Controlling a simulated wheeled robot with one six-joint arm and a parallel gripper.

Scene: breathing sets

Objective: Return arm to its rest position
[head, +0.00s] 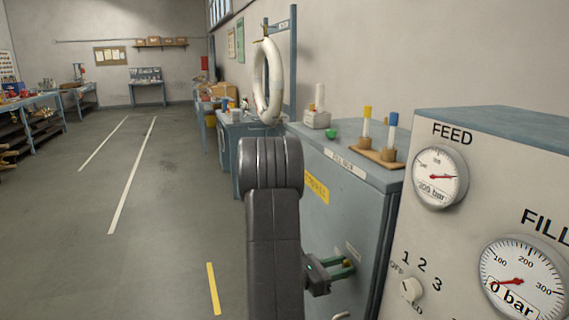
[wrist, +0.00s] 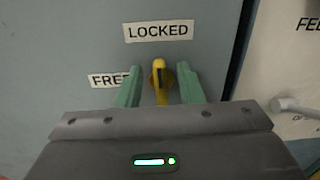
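My gripper (head: 343,267) is low in front of the blue-grey cabinet (head: 345,225), partly behind my dark arm link in the head view. In the wrist view its two green fingers stand apart, one on each side of a yellow latch handle (wrist: 159,72). Gaps show between handle and fingers, so the gripper is open and holds nothing. The handle points up toward the LOCKED label (wrist: 158,31). The FREE label (wrist: 108,80) is at its left, partly covered by a finger.
The gauge panel (head: 460,235) with FEED and FILL dials stands close at right. A rack (head: 380,156) with tubes sits on the cabinet top. A white hose coil (head: 259,85) hangs on a blue post behind. Open floor (head: 170,220) lies at left.

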